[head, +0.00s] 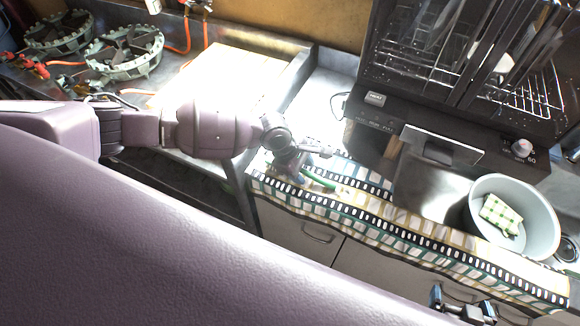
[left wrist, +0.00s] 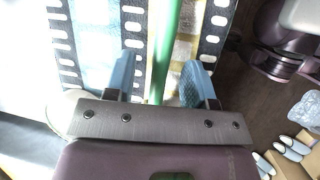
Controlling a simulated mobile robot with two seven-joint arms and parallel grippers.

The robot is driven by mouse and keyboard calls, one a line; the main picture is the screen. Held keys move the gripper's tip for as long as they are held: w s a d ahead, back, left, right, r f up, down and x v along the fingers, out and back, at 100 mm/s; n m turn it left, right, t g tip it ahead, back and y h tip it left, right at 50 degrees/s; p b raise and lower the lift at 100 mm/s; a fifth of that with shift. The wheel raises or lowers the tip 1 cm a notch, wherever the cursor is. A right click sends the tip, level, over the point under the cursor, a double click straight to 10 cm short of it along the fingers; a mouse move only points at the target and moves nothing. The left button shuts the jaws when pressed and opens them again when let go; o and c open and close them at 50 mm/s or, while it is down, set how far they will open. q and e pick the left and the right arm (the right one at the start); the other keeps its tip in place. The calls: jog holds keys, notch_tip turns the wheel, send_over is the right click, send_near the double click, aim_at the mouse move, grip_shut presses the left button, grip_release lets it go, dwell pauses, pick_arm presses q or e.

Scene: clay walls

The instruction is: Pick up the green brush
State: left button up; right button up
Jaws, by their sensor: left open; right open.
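The green brush (head: 318,179) lies on the film-strip patterned runner (head: 400,224) along the counter's front edge. My left gripper (head: 294,166) is over its left end in the head view and hides part of it. In the left wrist view the brush's green handle (left wrist: 166,45) runs between the two blue fingers of my left gripper (left wrist: 158,80). The fingers are open, with a gap on each side of the handle. The handle's near end passes behind the gripper body. My right gripper (head: 464,306) is open and empty, low in front of the cabinets at the bottom right.
A white basin (head: 541,207) with a green-checked sponge (head: 500,214) stands right of the brush. A black oven (head: 450,130) is behind the runner. A gas stove with burners (head: 125,52) is at upper left. Slippers (left wrist: 292,148) lie on the floor.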

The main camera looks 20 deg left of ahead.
pick_arm(q)
jog(key=shift+d+f, duration=0.1)
jog(key=shift+f, duration=0.1)
jog(key=shift+c, duration=0.5)
grip_shut()
jog(key=shift+r, duration=0.1)
